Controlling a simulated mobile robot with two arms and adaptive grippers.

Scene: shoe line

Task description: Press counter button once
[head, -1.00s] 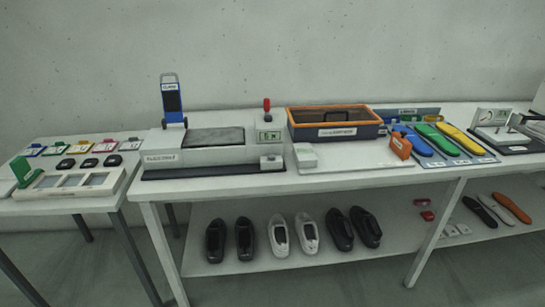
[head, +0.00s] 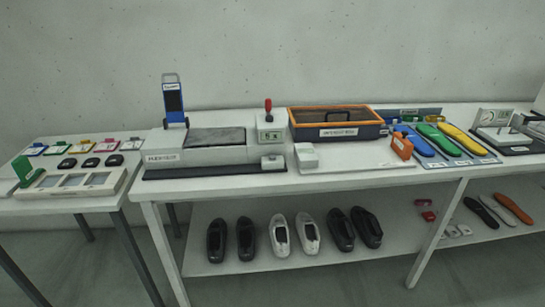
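A small white box with a green-lit display (head: 271,135) stands on the main table, right of the flat grey press-like machine (head: 200,155). A red-knobbed lever (head: 268,106) rises from behind or on top of it. In front of it is a small white block with a pale top (head: 272,162), at the right end of the machine's dark base strip. Another small white block (head: 306,155) sits just to the right. I cannot tell for certain which of these is the counter button. The display digits are too small to read surely. Neither of my grippers is in view.
An orange-rimmed bin (head: 376,131) stands behind a white board. A side table (head: 30,207) on the left holds tagged small parts. Shoes (head: 281,238) stand on the lower shelf.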

